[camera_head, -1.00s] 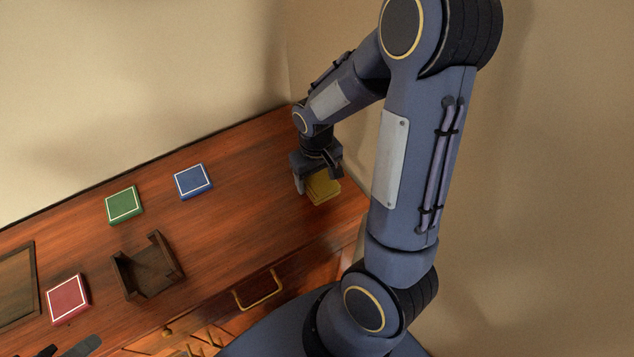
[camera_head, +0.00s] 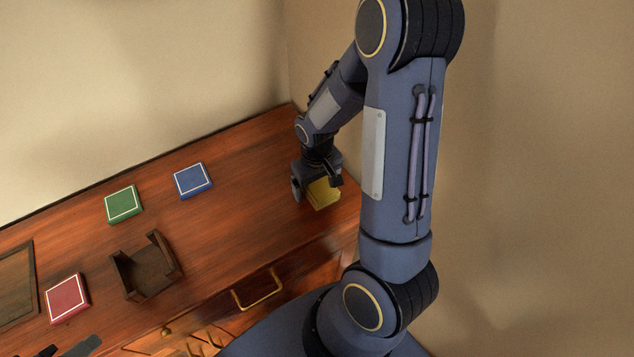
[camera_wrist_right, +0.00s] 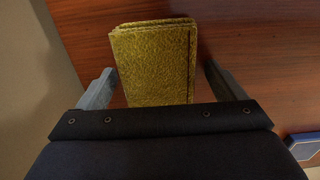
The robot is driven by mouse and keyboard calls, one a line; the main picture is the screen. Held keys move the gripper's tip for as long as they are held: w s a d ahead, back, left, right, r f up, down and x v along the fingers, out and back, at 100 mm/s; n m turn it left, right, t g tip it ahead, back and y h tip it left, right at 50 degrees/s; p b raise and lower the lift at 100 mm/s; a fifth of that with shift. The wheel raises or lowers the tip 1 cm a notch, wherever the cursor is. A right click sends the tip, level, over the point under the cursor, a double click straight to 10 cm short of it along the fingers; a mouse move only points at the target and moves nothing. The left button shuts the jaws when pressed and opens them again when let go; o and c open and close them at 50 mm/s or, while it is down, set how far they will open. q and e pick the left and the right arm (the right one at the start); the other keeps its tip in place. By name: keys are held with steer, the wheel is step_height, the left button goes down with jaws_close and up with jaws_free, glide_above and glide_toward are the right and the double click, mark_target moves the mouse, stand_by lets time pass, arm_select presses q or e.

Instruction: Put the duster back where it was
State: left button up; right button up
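The duster looks like a folded yellow cloth (camera_head: 323,194) lying on the wooden top near its right end; it also shows in the right wrist view (camera_wrist_right: 152,65). My right gripper (camera_head: 316,190) is over it. In the wrist view the two fingers (camera_wrist_right: 155,90) stand apart on either side of the cloth, with a gap showing on both sides, so it is open. The gripper hides part of the cloth in the head view.
A green box (camera_head: 124,204), a blue box (camera_head: 193,181) and a red box (camera_head: 67,298) lie on the wooden top (camera_head: 240,200). A dark open wooden holder (camera_head: 148,275) stands between them. A dark framed panel (camera_head: 14,284) is at the left. A drawer with a brass handle (camera_head: 257,290) is in front.

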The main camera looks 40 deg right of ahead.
mark_target(317, 183)
step_height(317, 183, up, 12)
steer(key=p, duration=0.1)
steer(key=shift+r, duration=0.2)
stand_by(0.3)
stand_by(0.5)
